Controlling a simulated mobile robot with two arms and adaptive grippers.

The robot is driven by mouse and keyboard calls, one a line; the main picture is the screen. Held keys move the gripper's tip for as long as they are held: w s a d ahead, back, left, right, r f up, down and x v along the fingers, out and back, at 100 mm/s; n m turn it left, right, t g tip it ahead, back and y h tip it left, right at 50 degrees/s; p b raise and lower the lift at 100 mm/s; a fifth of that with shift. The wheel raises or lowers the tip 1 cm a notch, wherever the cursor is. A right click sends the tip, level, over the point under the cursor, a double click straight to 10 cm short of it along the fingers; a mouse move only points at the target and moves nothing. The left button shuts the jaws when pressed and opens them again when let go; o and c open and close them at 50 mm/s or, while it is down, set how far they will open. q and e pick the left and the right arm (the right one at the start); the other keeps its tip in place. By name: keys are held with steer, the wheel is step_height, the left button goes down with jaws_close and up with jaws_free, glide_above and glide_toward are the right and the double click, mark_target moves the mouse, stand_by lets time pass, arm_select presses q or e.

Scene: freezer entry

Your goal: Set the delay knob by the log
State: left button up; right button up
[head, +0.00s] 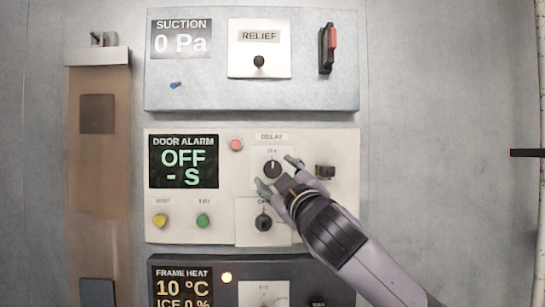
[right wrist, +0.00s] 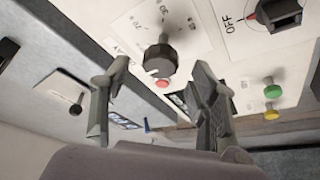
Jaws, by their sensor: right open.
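The delay knob (head: 272,168) is a round black knob on a white plate under the DELAY label. It also shows in the right wrist view (right wrist: 160,61), in line between my fingertips. My right gripper (head: 278,175) is open, one finger at the knob's lower left and one at its upper right. It also shows open in the right wrist view (right wrist: 160,68). I cannot tell whether a finger touches the knob. The door alarm display (head: 183,161) reads OFF and - S. No readable log shows. My left gripper is not in view.
A second black knob (head: 263,222) sits just below. A red light or button (head: 236,145), yellow button (head: 160,221), green button (head: 203,221) and black switch (head: 325,172) are nearby. The suction panel (head: 200,98) is above, the frame heat panel (head: 215,266) below.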

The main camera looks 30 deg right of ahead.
mark_target(273, 171)
steer(key=p+x, duration=0.1)
steer(key=x, duration=0.3)
steer(key=shift+w+p, duration=0.2)
steer(key=shift+p, duration=0.15)
steer(key=c, duration=1.2)
steer(key=shift+o, duration=0.2)
steer(key=shift+f, duration=0.1)
